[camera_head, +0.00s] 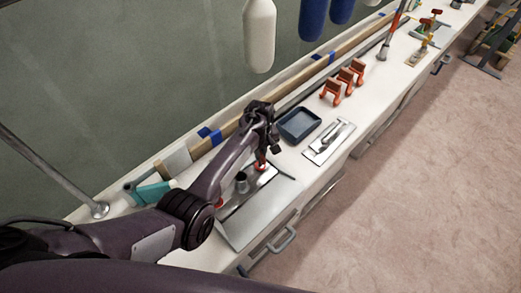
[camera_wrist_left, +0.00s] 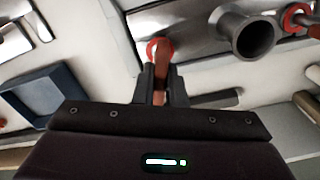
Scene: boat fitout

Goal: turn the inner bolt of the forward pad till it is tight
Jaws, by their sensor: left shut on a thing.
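A shiny metal pad (camera_head: 262,184) lies on the white ledge, with a short grey tube (camera_head: 242,183) standing on it. In the left wrist view, the pad (camera_wrist_left: 190,20) and the flared tube (camera_wrist_left: 250,36) are close. A bolt with a red ring (camera_wrist_left: 153,49) is at one end of the pad, and another red-ringed bolt (camera_wrist_left: 298,18) is beyond the tube. My left gripper (camera_wrist_left: 161,88) is shut on the brown-red upper part of the nearer bolt. In the head view my left gripper (camera_head: 262,158) hides part of it. My right gripper is not in view.
A dark blue tray (camera_head: 299,125) is close beside my left gripper. Beyond it lie a metal plate with a fitting (camera_head: 328,142) and orange brackets (camera_head: 343,82). A white fender (camera_head: 259,35) hangs above the ledge.

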